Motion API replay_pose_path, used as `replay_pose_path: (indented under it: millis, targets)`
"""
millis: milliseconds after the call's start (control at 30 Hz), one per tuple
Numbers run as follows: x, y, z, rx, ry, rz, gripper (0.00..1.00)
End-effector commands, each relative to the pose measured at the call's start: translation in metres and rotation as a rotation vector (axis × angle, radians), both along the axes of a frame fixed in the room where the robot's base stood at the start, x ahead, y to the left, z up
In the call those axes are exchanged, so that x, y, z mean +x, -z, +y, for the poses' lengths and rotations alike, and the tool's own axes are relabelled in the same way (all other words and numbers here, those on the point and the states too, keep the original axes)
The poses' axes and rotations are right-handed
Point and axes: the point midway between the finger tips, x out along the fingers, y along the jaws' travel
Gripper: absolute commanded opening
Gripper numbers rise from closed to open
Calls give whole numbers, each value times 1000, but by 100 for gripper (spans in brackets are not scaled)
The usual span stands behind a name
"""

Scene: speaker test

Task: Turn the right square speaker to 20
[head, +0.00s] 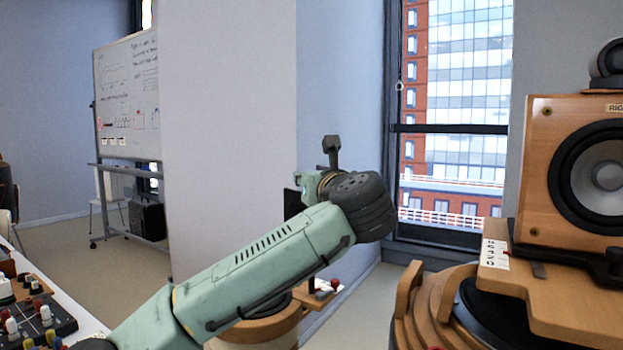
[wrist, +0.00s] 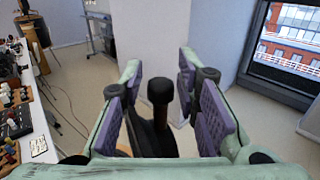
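My gripper (wrist: 160,68) is open, with purple pads apart, in the wrist view. A black knobbed post (wrist: 160,105) shows between the fingers; I cannot tell whether they touch it. In the head view my arm hides most of the gripper, well left of the speaker.
A round wooden stand (head: 262,328) with a red knob (head: 335,283) beside it is partly hidden behind my arm. A table with control panels (head: 45,325) is at the lower left. A whiteboard (head: 127,95) stands at the back left. A window (head: 455,100) is behind.

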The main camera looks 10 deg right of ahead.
Motion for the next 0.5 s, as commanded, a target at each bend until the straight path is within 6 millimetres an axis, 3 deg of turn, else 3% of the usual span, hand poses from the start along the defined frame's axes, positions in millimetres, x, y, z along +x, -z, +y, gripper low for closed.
replay_pose_path:
  millis: [367, 500]
  targets:
    - [-1, 0, -1, 0, 0, 0, 38]
    - [-10, -1, -2, 1, 2, -2, 38]
